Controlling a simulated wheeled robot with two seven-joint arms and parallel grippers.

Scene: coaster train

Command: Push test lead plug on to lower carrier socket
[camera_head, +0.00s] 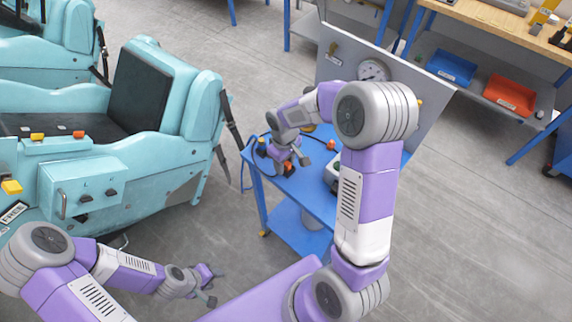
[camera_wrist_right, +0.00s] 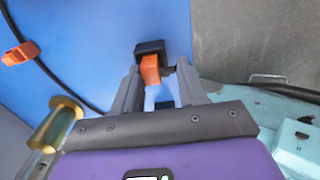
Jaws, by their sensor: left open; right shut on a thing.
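My right gripper (camera_head: 291,166) is over the near left part of the blue trolley top, shut on an orange piece with a black block at its end, which looks like the test lead plug (camera_wrist_right: 150,68). In the right wrist view this piece sits between the fingertips (camera_wrist_right: 158,76), against the blue surface; whether it touches that surface I cannot tell. My left gripper (camera_head: 213,286) is open and empty, low in front of the teal coaster car (camera_head: 135,177). The lower carrier socket cannot be made out for certain; the car's side box (camera_head: 72,207) has small dark fittings.
The blue trolley (camera_head: 262,190) carries a gauge panel (camera_head: 435,105). A black cable with an orange piece (camera_wrist_right: 20,53) and a brass-topped post (camera_wrist_right: 58,118) lie left in the wrist view. A workbench (camera_head: 500,42) with bins stands behind. Grey floor is clear at right.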

